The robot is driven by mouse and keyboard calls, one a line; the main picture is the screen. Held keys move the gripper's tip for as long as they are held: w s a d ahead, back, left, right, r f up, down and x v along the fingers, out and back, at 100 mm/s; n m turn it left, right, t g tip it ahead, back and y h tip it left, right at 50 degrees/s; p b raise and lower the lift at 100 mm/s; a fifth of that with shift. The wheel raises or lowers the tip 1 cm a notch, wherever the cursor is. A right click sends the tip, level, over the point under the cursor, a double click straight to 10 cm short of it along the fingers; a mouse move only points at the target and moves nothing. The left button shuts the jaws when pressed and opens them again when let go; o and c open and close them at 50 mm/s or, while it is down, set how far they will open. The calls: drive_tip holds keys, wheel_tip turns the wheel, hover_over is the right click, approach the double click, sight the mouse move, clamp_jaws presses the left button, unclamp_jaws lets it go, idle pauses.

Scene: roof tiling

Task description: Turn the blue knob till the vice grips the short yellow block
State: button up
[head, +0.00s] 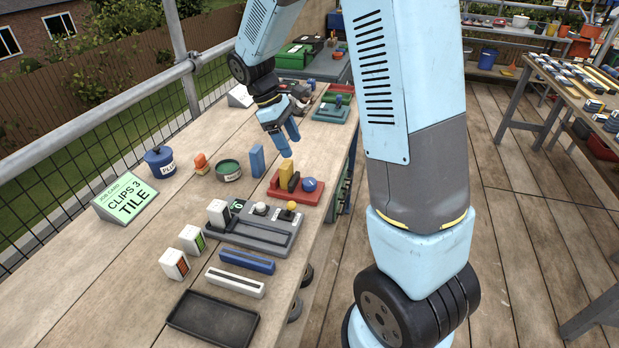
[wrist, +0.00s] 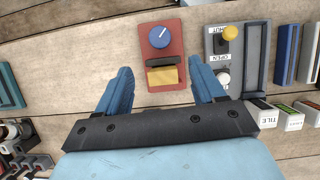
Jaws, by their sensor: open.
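The red vice (head: 283,194) sits on the bench, and it also shows below me in the wrist view (wrist: 151,38). Its blue knob (head: 310,185) is round with a white pointer line; the knob is at the top of the vice in the wrist view (wrist: 160,37). The short yellow block (head: 284,174) stands in the vice beside a dark jaw (wrist: 160,61); its top shows in the wrist view (wrist: 162,77). I cannot tell whether the jaw touches it. My gripper (head: 286,138) is open and empty, above and behind the vice, with its fingers (wrist: 159,68) apart.
A blue block (head: 257,160) stands left of the vice. A grey panel (head: 247,236) with yellow and white knobs lies in front. A green tin (head: 229,171), blue pot (head: 160,162) and job card (head: 125,199) stand farther left. Bare planks show between them.

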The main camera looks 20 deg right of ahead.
sight(308, 181)
drive_tip(key=x, duration=1.2)
drive_tip(key=shift+d+f, duration=0.1)
drive_tip(key=shift+f, duration=0.25)
drive_tip(key=shift+c, duration=0.5)
drive_tip(key=c, duration=0.9)
drive_tip(key=shift+d, duration=0.2)
drive_tip(key=shift+c, duration=0.2)
drive_tip(key=shift+a, duration=0.25)
